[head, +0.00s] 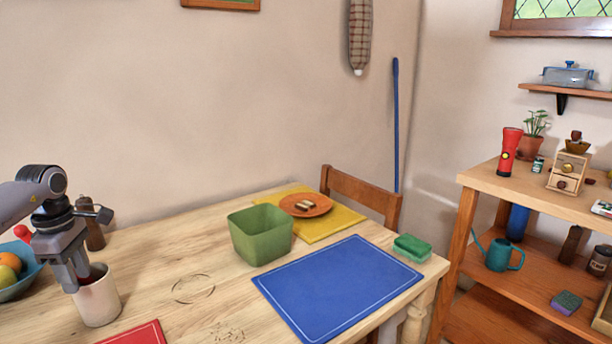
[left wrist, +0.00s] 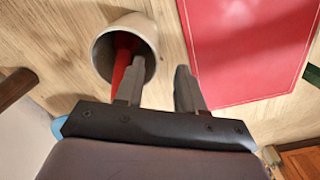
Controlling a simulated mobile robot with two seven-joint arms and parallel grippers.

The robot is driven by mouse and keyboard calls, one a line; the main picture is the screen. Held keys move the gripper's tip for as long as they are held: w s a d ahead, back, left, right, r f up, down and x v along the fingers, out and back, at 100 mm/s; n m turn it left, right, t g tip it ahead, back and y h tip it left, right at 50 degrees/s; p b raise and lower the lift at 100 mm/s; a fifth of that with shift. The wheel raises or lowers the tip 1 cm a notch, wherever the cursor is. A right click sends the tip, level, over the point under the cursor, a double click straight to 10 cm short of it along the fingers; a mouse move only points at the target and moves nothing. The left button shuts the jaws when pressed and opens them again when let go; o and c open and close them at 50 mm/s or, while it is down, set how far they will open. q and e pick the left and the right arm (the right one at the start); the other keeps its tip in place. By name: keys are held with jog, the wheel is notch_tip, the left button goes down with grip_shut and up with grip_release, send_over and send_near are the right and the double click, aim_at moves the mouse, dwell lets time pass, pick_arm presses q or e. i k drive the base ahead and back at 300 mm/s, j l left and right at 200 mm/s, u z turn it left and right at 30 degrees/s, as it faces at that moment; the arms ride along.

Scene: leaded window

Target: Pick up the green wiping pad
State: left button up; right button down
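A green pad (head: 411,248) lies on the wooden table's right end, beside the blue mat (head: 338,285). It looks like a thick block with a lighter top and a darker lower part. My left gripper (head: 76,279) is at the far left of the table, at the white cup (head: 98,300), well away from the pad. In the left wrist view my left gripper (left wrist: 158,90) has its fingers apart, pointing at the rim of the cup (left wrist: 105,52), which holds something red. I cannot tell whether a finger touches the cup. My right gripper is not in view.
A green bin (head: 260,236) stands mid-table, near a yellow mat (head: 335,227) with an orange plate (head: 306,205). A chair (head: 362,190) is behind. A shelf (head: 530,190) stands right, with a purple-and-green sponge (head: 566,302) low down. A fruit bowl (head: 14,285) is left.

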aim_at(414, 249)
jog(key=k+l, duration=0.1)
jog(key=l, duration=0.2)
jog(key=k+l, duration=0.1)
jog(key=l, duration=0.25)
jog(key=k+l, duration=0.15)
jog(key=l, duration=0.15)
jog(key=k+l, duration=0.1)
jog(key=l, duration=0.25)
